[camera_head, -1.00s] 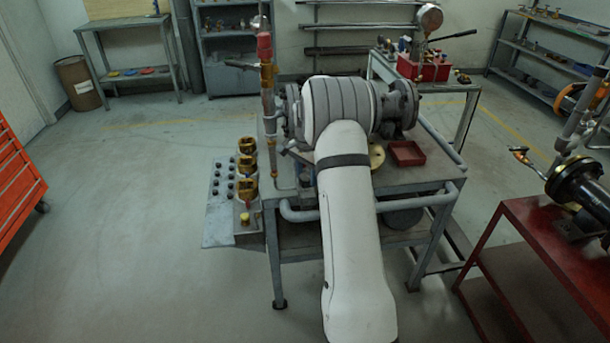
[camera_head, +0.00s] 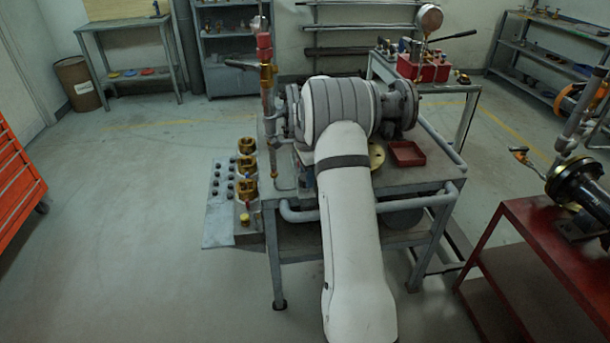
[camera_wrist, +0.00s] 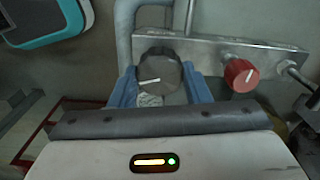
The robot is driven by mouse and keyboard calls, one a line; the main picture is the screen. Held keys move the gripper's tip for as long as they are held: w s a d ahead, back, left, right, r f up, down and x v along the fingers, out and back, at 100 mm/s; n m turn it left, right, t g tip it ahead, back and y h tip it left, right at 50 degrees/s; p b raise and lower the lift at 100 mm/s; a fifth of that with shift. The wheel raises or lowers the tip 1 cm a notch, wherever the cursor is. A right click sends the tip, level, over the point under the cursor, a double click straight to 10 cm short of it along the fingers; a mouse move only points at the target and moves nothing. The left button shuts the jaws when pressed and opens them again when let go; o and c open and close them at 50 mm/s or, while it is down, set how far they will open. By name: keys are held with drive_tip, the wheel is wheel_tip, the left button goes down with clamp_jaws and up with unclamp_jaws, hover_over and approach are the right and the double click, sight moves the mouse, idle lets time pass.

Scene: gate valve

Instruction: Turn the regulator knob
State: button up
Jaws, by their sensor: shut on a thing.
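In the wrist view a dark round knob (camera_wrist: 158,76) with a white pointer line sits in front of a metal plate (camera_wrist: 205,48). My gripper (camera_wrist: 160,84) has its two blue fingers on either side of this knob and is shut on it. The pointer line lies nearly level, tilted slightly up to the right. In the head view my arm hides the dark knob and most of my gripper.
The grey workbench (camera_head: 430,176) carries a large flanged valve body (camera_head: 398,104), a red tray (camera_head: 406,153) and an upright pipe (camera_head: 267,110). A panel with several dark buttons (camera_head: 222,190) is at left. A red table (camera_head: 535,235) is at right. The floor at left is clear.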

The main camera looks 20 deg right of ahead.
drive_tip(key=shift+w+r, duration=0.25)
drive_tip(key=shift+r, duration=0.05)
drive_tip(key=o, duration=0.7)
drive_tip(key=shift+a+f, duration=0.1)
drive_tip(key=o, duration=0.3)
drive_tip(key=shift+s+f, duration=0.1)
wheel_tip(320, 180, up, 8)
drive_tip(key=shift+f, duration=0.15)
